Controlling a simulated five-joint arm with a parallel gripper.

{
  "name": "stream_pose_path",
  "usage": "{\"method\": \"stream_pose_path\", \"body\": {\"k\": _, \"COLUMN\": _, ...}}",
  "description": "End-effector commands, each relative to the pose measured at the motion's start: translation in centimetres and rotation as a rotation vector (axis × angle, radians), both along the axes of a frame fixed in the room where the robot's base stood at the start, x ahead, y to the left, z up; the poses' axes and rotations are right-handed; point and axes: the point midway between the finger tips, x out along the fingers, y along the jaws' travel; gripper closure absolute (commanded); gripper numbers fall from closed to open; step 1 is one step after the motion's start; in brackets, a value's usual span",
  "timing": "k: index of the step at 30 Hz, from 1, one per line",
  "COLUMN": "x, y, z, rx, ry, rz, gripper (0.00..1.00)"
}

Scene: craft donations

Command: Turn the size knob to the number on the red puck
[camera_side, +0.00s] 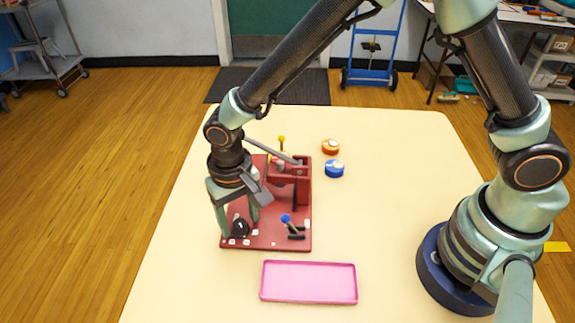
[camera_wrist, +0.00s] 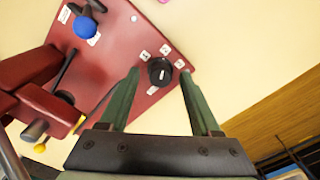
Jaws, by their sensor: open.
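The black round size knob (camera_wrist: 157,66) sits near a corner of the red machine base, with a white mark on its top and several small white labels around it. It also shows in the side view (camera_side: 241,229). The label numbers are too small to read. My gripper (camera_wrist: 160,76) is open and points down over the knob, one finger on each side, with visible gaps; I cannot tell its exact height. It also shows in the side view (camera_side: 238,218). The orange-red puck (camera_side: 330,147) lies on the table behind the machine; its white top marking is unreadable.
A blue puck (camera_side: 334,170) lies close to the red one. The machine's base (camera_side: 265,238) carries a blue-knobbed lever (camera_side: 287,219), a yellow-knobbed lever (camera_side: 281,140) and a red press body. A pink tray (camera_side: 308,282) lies in front.

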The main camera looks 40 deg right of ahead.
Motion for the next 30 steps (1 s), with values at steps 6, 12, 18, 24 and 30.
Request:
{"method": "stream_pose_path", "body": {"k": 6, "x": 0.01, "y": 0.0, "z": 0.0, "rx": 0.0, "ry": 0.0, "rz": 0.0, "gripper": 0.44}}
{"method": "stream_pose_path", "body": {"k": 12, "x": 0.0, "y": -0.02, "z": 0.01, "rx": 0.0, "ry": 0.0, "rz": 0.0, "gripper": 1.0}}
{"method": "stream_pose_path", "body": {"k": 18, "x": 0.0, "y": -0.04, "z": 0.02, "rx": -0.001, "ry": 0.001, "rz": 0.009, "gripper": 1.0}}
{"method": "stream_pose_path", "body": {"k": 24, "x": 0.02, "y": -0.05, "z": 0.02, "rx": -0.003, "ry": 0.002, "rz": 0.072, "gripper": 1.0}}
{"method": "stream_pose_path", "body": {"k": 30, "x": 0.05, "y": -0.07, "z": 0.0, "rx": -0.005, "ry": 0.003, "rz": 0.207, "gripper": 1.0}}
